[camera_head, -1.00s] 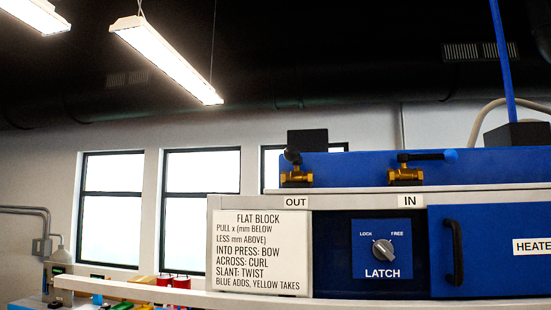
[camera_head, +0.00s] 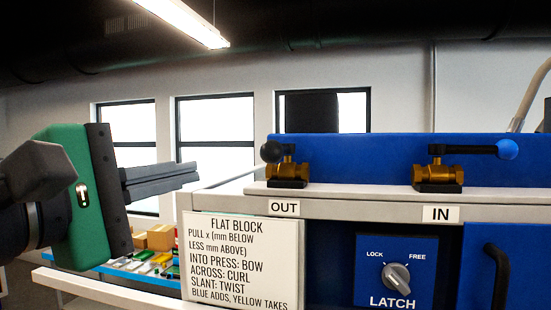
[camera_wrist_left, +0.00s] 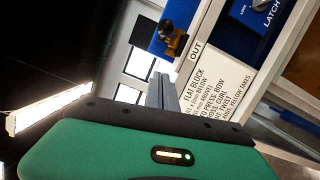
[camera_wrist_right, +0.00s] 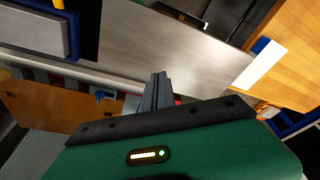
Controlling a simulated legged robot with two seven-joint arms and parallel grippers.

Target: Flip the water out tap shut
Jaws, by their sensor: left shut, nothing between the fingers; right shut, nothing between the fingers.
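The brass OUT tap (camera_head: 287,172) stands on the machine's pale ledge above the OUT label (camera_head: 284,208). Its dark round knob (camera_head: 271,151) faces me at its upper left, so the lever is seen nearly end-on. The tap also shows in the left wrist view (camera_wrist_left: 176,42), beyond the fingertips. My left gripper (camera_head: 196,172) is shut and empty, left of the OUT tap and apart from it, at about its height in the picture. My right gripper (camera_wrist_right: 159,76) is shut and empty; it shows only in its wrist view.
The IN tap (camera_head: 438,175) stands to the right, its lever with a blue ball (camera_head: 507,149) pointing right. Below are a printed sign (camera_head: 236,260) and the latch dial (camera_head: 396,277). A blue panel (camera_head: 350,155) rises behind the taps. Boxes (camera_head: 160,237) lie at the lower left.

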